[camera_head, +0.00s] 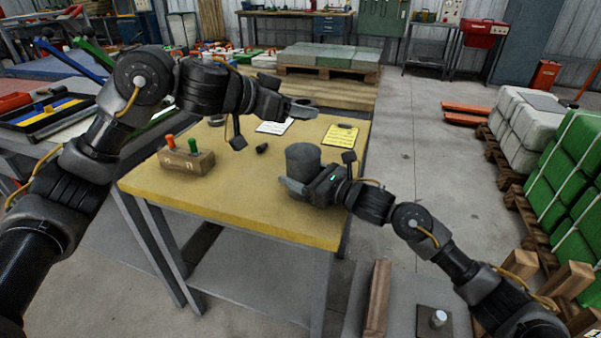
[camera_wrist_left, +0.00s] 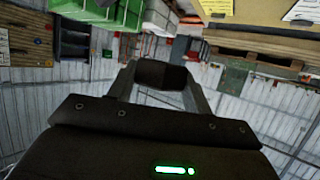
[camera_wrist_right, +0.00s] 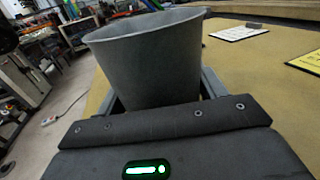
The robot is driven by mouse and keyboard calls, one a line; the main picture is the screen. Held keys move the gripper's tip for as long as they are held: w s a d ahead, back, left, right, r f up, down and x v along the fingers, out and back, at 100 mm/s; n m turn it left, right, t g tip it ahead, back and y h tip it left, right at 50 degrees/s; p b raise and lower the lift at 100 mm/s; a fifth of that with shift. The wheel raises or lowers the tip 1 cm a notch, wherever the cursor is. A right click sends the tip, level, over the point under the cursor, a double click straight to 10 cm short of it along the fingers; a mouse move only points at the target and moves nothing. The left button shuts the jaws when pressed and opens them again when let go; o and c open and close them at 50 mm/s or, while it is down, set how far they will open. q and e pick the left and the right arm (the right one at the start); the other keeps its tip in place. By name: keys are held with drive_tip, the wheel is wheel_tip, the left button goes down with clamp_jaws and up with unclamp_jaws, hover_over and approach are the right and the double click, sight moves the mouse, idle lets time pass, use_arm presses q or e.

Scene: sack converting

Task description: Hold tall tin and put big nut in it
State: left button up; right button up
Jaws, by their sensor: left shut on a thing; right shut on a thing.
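The tall tin (camera_head: 303,158) is a grey, open-topped container near the right end of the yellow table. My right gripper (camera_head: 300,188) is shut on it, low on its sides; the tin (camera_wrist_right: 150,70) looks upright. Its inside bottom is hidden in the right wrist view. My left gripper (camera_head: 303,110) is shut on the dark big nut (camera_wrist_left: 160,75). It holds the nut raised in the air, above and beyond the tin in the head view. The nut is apart from the tin and partly hidden by the fingers.
A small dark piece (camera_head: 262,149) lies left of the tin. A white sheet (camera_head: 274,126) and a yellow sheet (camera_head: 341,134) lie at the back. The table's front is clear.

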sight(297, 148)
use_arm(q)
drive_tip(key=shift+f, duration=4.75)
drive_tip(key=o, duration=1)
drive_tip(key=shift+c, duration=0.2)
drive_tip(key=shift+o, duration=0.9)
drive_tip(key=shift+f, duration=0.1)
drive_tip(key=shift+o, duration=0.8)
drive_tip(key=v, duration=1.2)
use_arm(e)
drive_tip(key=o, duration=1)
drive_tip(key=shift+o, duration=0.2)
